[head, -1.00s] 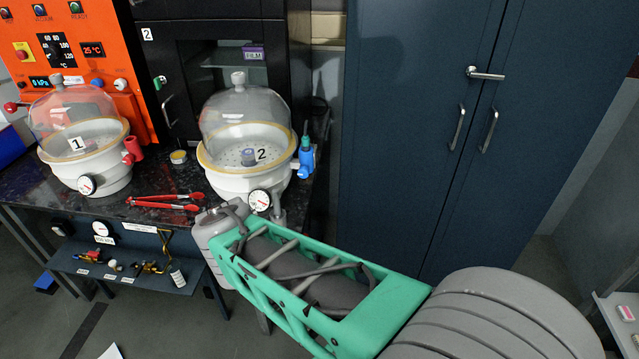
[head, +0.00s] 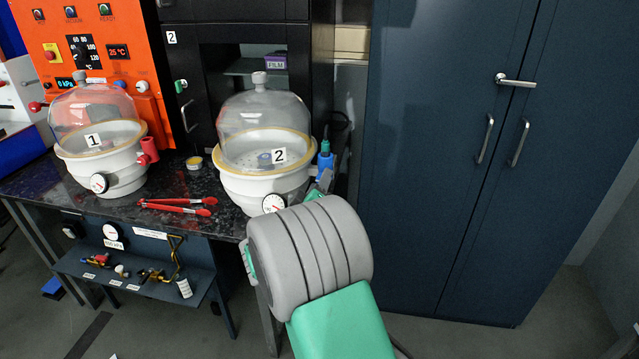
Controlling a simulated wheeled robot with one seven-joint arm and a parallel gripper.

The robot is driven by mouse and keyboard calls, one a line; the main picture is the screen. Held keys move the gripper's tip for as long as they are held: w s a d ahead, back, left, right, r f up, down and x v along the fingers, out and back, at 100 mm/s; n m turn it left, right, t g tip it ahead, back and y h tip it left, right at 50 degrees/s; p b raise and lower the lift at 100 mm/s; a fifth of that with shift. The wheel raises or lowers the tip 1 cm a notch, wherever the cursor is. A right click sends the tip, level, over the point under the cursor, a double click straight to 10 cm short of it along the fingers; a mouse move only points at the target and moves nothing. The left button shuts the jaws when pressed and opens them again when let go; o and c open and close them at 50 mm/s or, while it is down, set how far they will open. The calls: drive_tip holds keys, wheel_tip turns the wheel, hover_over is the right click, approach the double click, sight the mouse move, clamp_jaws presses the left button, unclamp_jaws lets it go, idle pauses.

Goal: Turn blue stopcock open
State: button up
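The blue stopcock (head: 325,161) is on the right side of the white vacuum desiccator labelled 2 (head: 262,190). Its lower part is hidden by my arm. A small teal-tipped piece stands above the blue body. The position of its handle is too small to tell. My gripper (head: 325,181) shows only as a small grey part just below the stopcock, with the rest hidden behind my grey and green arm. I cannot tell whether it touches the stopcock or whether its fingers are open.
Desiccator 1 (head: 112,170) with a red stopcock (head: 148,151) stands at left. Red-handled tongs (head: 178,205) and a small yellow-rimmed tin (head: 194,163) lie on the dark bench. A blue cabinet (head: 430,180) stands close on the right. A lower shelf (head: 140,285) holds fittings.

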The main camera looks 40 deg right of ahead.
drive_tip(key=shift+c, duration=0.2)
clamp_jaws()
idle(0.4)
